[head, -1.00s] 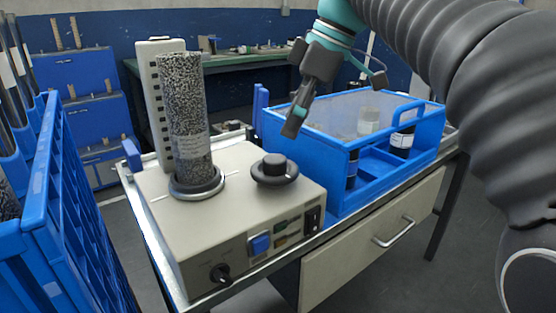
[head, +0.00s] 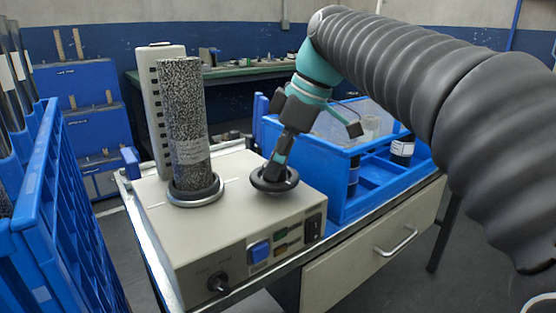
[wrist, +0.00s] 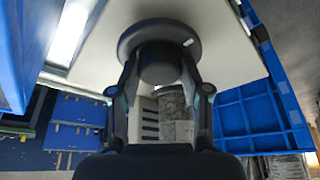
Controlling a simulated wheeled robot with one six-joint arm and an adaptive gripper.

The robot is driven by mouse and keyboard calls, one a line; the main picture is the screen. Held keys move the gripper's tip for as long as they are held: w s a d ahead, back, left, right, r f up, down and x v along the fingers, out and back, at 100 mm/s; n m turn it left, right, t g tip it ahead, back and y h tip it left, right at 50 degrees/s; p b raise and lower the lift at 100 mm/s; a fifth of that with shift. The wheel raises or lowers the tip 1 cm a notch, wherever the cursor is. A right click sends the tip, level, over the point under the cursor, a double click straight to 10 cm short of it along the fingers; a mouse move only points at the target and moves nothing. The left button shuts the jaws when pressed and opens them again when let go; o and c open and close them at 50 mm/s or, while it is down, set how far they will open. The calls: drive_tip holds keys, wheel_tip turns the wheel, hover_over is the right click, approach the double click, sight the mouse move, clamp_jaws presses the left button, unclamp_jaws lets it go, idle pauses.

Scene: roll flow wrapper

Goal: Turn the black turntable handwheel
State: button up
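The black turntable handwheel (head: 274,182) is a round flanged disc with a raised central knob on top of the beige machine (head: 245,212). In the wrist view the handwheel's rim (wrist: 128,42) and its knob (wrist: 160,66) show clearly. My gripper (head: 276,172) points down at the handwheel, tips at the knob. In the wrist view my gripper's fingers (wrist: 160,76) stand one on each side of the knob, with no clear gap to it. I cannot tell whether they press on it. A speckled roll (head: 187,125) stands upright on the machine's black turntable (head: 195,191), left of the handwheel.
A blue crate (head: 340,205) with bottles stands close right of the machine. A large blue rack (head: 75,225) is at the left. The machine's front has a blue switch (head: 259,251) and a black knob (head: 218,283). A drawer (head: 350,265) sits below the bench.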

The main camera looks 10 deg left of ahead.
drive_tip(key=c, duration=0.5)
drive_tip(key=shift+o, duration=0.2)
drive_tip(key=shift+s+m, duration=0.1)
drive_tip(key=shift+m, duration=0.3)
drive_tip(key=m+t+p, duration=0.1)
drive_tip(key=m+t, duration=0.1)
drive_tip(key=m, duration=0.2)
drive_tip(key=shift+s, duration=0.1)
drive_tip(key=shift+s+m+t+h+p, duration=0.1)
drive_tip(key=shift+m+t+h+p, duration=0.25)
drive_tip(key=shift+m, duration=0.9)
drive_tip(key=shift+m+t+h+p, duration=0.25)
drive_tip(key=shift+m+t+h, duration=0.1)
drive_tip(key=shift+m, duration=0.9)
drive_tip(key=shift+f, duration=0.1)
drive_tip(key=o, duration=1.1)
